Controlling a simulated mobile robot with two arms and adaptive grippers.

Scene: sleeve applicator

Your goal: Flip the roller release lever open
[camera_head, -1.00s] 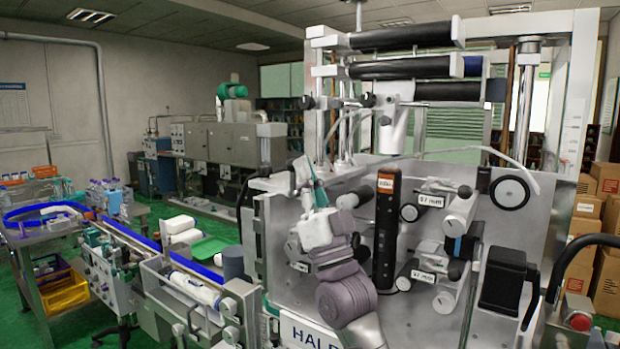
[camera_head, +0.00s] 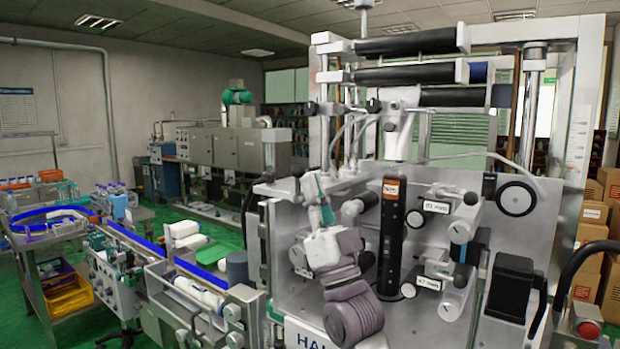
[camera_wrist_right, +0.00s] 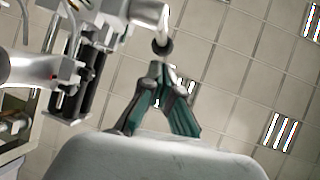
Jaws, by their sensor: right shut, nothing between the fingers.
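My right arm stands in front of the machine (camera_head: 470,300) in the head view. Its right gripper (camera_head: 323,182) points up beside the machine's left upright. In the right wrist view, the green fingers of the right gripper (camera_wrist_right: 157,72) meet at their tips and hold nothing. A silver rod with a dark round knob (camera_wrist_right: 164,47) shows just beyond the tips. I cannot tell whether it is the roller release lever or whether the tips touch it. I cannot single out the lever in the head view. My left gripper is not in view.
Black rollers (camera_head: 405,42) span the top of the machine. A dark upright bar with an orange label (camera_head: 391,230) stands right of my arm. A conveyor (camera_head: 185,270) with white bottles runs at the left. Cardboard boxes (camera_head: 590,215) are stacked at the right.

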